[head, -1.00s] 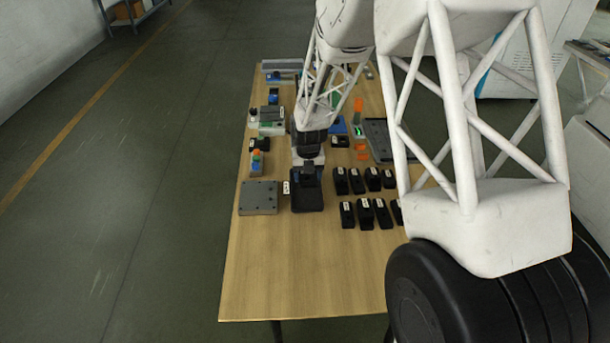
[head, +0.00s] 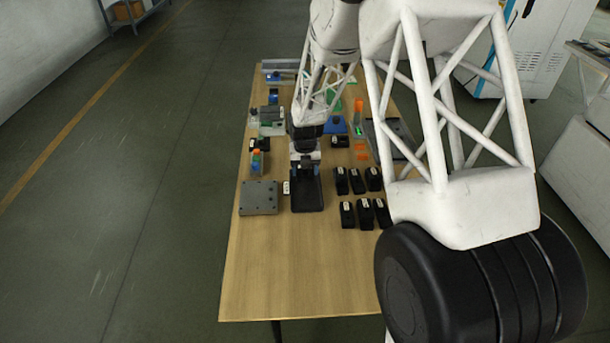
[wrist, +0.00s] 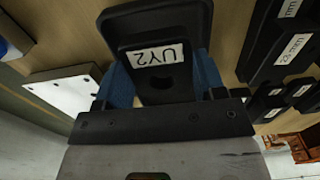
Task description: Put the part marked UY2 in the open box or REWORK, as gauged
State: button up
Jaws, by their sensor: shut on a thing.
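In the head view my gripper (head: 305,172) is above the back part of a black tray-like thing (head: 308,198), and the part is hard to make out there. A larger black shape (wrist: 150,16) shows behind the part in the wrist view; whether they touch I cannot tell. No REWORK marking is readable.
A grey plate with holes (head: 260,198) lies left of the black tray-like thing, with a small white tag (head: 286,188) between. Several black labelled blocks (head: 347,214) stand in rows to the right. Other items crowd the back; the table's front (head: 290,270) is clear.

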aim_at(305, 171)
jog(key=shift+f, duration=1.3)
jog(key=shift+f, duration=0.1)
jog(key=o, duration=1)
jog(key=shift+c, duration=0.2)
notch_tip(305, 171, up, 12)
